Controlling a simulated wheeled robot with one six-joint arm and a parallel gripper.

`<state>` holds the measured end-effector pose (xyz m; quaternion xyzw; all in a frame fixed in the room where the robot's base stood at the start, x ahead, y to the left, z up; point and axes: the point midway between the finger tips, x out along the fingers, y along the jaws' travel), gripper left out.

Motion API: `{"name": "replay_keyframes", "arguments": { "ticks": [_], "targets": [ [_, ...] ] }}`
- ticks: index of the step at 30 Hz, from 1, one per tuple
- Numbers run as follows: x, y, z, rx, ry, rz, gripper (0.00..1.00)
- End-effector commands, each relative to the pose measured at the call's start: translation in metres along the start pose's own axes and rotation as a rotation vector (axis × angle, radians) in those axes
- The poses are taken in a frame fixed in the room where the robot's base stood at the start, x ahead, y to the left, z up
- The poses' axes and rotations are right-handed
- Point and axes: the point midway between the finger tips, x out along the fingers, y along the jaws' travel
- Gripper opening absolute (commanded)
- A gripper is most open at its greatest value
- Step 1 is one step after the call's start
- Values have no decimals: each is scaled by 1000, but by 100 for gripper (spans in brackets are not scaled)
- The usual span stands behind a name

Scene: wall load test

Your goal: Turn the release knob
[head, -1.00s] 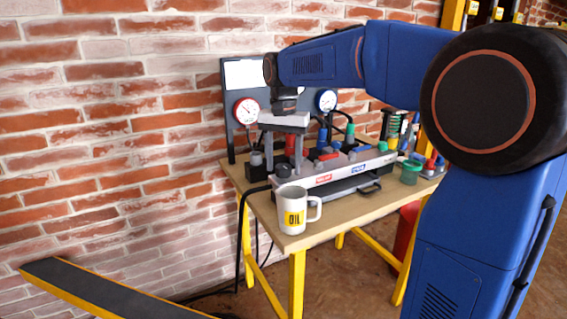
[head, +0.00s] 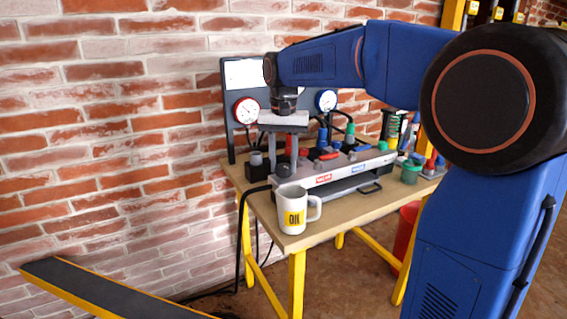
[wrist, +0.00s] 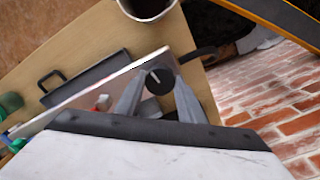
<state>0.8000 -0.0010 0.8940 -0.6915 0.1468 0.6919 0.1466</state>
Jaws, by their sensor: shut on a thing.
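The release knob (wrist: 158,79) is a dark round knob with a white pointer mark, on the near left end of the bench unit. In the wrist view my gripper (wrist: 157,96) has one grey finger on each side of it, shut on it. In the head view my gripper (head: 287,158) points straight down at the left end of the unit (head: 336,179), and the dark knob (head: 283,170) shows partly at its fingertips. The unit is a light grey box with a red label and a blue label on its front. The exact contact between fingers and knob is hard to see.
A white mug marked OIL (head: 293,209) stands close in front of the unit on the wooden table (head: 325,222). Two gauges (head: 246,110) sit on the back panel. Valves and coloured fittings line the unit's top. A green cup (head: 410,172) stands at the right.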

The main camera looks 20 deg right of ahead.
Motion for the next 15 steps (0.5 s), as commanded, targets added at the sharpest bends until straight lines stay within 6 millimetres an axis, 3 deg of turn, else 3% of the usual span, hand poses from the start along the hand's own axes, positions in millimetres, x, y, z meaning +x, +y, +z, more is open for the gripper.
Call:
{"name": "replay_keyframes", "arguments": {
  "ticks": [15],
  "targets": [
    [-1, 0, 0, -479, 1, -1, 13]
  ]
}}
